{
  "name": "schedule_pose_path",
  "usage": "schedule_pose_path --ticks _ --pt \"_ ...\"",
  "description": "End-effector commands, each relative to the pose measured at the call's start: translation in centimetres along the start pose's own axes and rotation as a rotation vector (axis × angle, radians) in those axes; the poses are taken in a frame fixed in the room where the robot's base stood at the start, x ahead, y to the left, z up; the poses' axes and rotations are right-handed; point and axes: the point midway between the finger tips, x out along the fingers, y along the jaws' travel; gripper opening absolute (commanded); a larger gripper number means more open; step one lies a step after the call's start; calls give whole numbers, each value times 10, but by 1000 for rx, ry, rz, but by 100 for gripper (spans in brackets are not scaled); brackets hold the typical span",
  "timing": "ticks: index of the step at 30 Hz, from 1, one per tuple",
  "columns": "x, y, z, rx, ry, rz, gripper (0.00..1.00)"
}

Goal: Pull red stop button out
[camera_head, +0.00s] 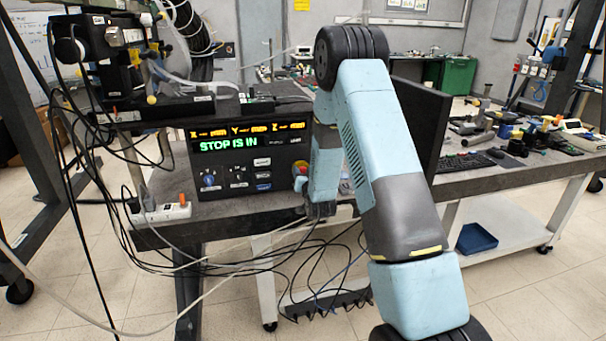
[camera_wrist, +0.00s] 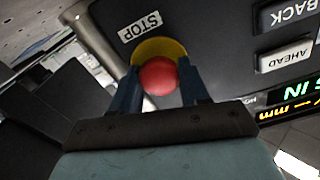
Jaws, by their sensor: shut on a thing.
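The red stop button (camera_wrist: 157,76) sits on a yellow base (camera_wrist: 160,48) in the wrist view, below a white STOP label (camera_wrist: 139,26). My gripper (camera_wrist: 158,80) has one finger on each side of the red button and is shut on it. In the head view a bit of the red button (camera_head: 300,167) shows at the right edge of the control panel (camera_head: 225,175), beside my gripper (camera_head: 308,198). My arm hides part of that area. The panel's display reads STOP IS IN.
Buttons marked AHEAD (camera_wrist: 286,56) and BACK (camera_wrist: 287,14) are right of the stop button in the wrist view. A power strip (camera_head: 165,212) and many loose cables lie left of the panel. A dark monitor (camera_head: 425,122) stands behind my arm.

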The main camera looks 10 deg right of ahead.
Motion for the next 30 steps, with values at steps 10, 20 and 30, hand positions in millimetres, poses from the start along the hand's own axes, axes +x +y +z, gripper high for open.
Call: schedule_pose_path --ticks 10,20,30 --pt "0 1 0 0 1 1 3" --pt "-10 1 -1 0 1 2 0" --pt "-19 2 -1 -1 1 3 44"
